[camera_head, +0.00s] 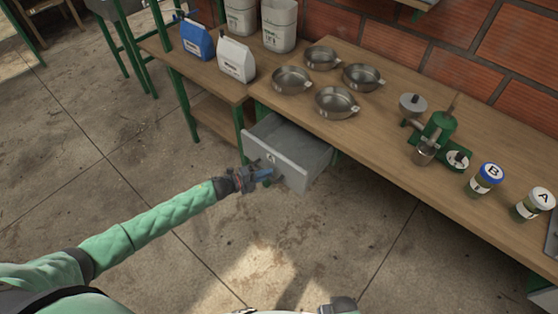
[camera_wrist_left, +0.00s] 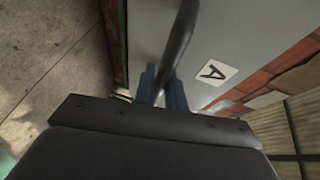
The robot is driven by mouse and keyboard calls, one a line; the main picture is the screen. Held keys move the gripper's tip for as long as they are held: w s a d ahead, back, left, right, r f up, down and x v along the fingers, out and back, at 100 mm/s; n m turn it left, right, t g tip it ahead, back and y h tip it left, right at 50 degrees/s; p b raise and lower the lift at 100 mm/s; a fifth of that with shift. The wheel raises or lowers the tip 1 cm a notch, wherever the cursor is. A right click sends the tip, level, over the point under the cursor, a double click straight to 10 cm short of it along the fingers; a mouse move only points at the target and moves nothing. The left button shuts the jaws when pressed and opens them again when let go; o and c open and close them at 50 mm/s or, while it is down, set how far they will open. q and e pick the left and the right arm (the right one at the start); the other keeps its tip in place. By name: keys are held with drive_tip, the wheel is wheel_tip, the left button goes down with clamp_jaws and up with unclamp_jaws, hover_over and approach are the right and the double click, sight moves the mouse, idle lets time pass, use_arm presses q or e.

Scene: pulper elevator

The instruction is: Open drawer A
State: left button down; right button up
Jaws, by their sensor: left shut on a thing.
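The grey metal drawer A (camera_head: 290,172) is pulled out from under the wooden workbench, and its inside shows from above. In the left wrist view its front panel (camera_wrist_left: 225,30) carries a white label with the letter A (camera_wrist_left: 214,73). My left gripper (camera_head: 262,175) is at the drawer's front. Its blue fingers (camera_wrist_left: 162,90) are shut on the dark curved handle (camera_wrist_left: 180,40). The handle is mostly hidden by the gripper in the head view.
The workbench (camera_head: 385,120) holds several metal pans (camera_head: 335,101), a green machine (camera_head: 437,130), and jars marked B (camera_head: 487,178) and A (camera_head: 534,204). Blue (camera_head: 197,40) and white (camera_head: 236,59) bags stand at the left. The concrete floor (camera_head: 330,250) before the drawer is clear.

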use_arm(q)
drive_tip(key=s+a, duration=0.4)
drive_tip(key=s, duration=0.2)
drive_tip(key=shift+s+a, duration=0.3)
drive_tip(key=shift+a, duration=0.05)
use_arm(e)
drive_tip(key=shift+r, duration=0.15)
drive_tip(key=shift+s, duration=0.1)
use_arm(q)
drive_tip(key=c, duration=1.5)
unclamp_jaws()
drive_tip(key=shift+o, duration=0.2)
use_arm(e)
drive_tip(key=shift+s, duration=0.15)
use_arm(q)
drive_tip(key=shift+a, duration=0.1)
drive_tip(key=b+v, duration=0.3)
drive_tip(key=v, duration=0.4)
drive_tip(key=shift+s+a, duration=0.2)
drive_tip(key=shift+a, duration=0.05)
use_arm(e)
wheel_tip(320, 180, up, 8)
drive_tip(key=w+a, duration=0.2)
drive_tip(key=shift+w+r, duration=0.25)
